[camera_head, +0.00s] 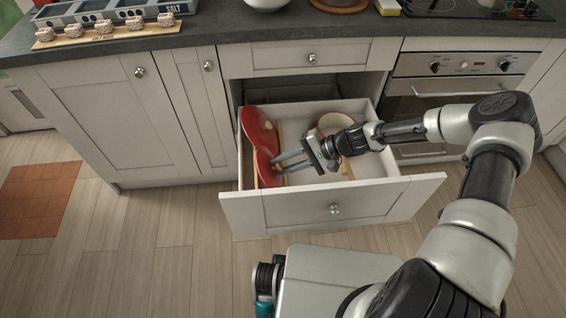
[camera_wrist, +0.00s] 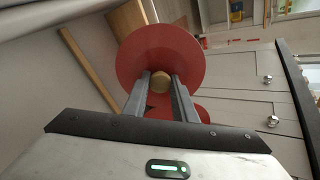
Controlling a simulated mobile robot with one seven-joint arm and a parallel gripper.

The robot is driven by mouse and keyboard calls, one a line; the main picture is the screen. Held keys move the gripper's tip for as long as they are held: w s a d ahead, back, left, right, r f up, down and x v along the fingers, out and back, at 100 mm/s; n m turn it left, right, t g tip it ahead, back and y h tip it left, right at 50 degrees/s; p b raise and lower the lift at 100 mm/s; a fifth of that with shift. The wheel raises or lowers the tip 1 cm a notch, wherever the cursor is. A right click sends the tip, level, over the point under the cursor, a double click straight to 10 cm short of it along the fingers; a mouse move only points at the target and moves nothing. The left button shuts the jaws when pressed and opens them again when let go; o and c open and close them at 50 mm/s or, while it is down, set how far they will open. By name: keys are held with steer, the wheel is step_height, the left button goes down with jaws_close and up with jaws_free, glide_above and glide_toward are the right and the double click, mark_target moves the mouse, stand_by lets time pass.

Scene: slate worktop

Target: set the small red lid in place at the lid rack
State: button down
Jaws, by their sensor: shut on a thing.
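My gripper (camera_head: 277,166) reaches into the open drawer from the right. In the wrist view its two fingers (camera_wrist: 160,82) are shut on the pale wooden knob of a round red lid (camera_wrist: 160,45). In the head view this small red lid (camera_head: 266,170) stands on edge at the drawer's left side, its lower part partly behind the fingers. A larger red lid (camera_head: 256,128) stands just behind it, and some red (camera_wrist: 201,113) shows below the held lid in the wrist view. Wooden strips, seemingly the lid rack (camera_head: 279,140), show beside the lids (camera_wrist: 88,65). Seating is unclear.
The drawer (camera_head: 300,208) is pulled out, with a pot (camera_head: 330,125) at its back right, partly behind my arm. The drawer's right floor looks free. The worktop (camera_head: 230,30) above holds a spice rack (camera_head: 110,40) and other items.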

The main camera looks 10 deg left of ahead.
steer(key=shift+f+b, duration=2)
steer(key=shift+f, duration=0.75)
steer(key=c, duration=1.4)
jaws_free()
steer(key=p+v, duration=0.3)
steer(key=v, duration=1.4)
steer(key=shift+d+r+p, duration=0.15)
steer(key=shift+d+p, duration=0.05)
steer(key=shift+p, duration=0.1)
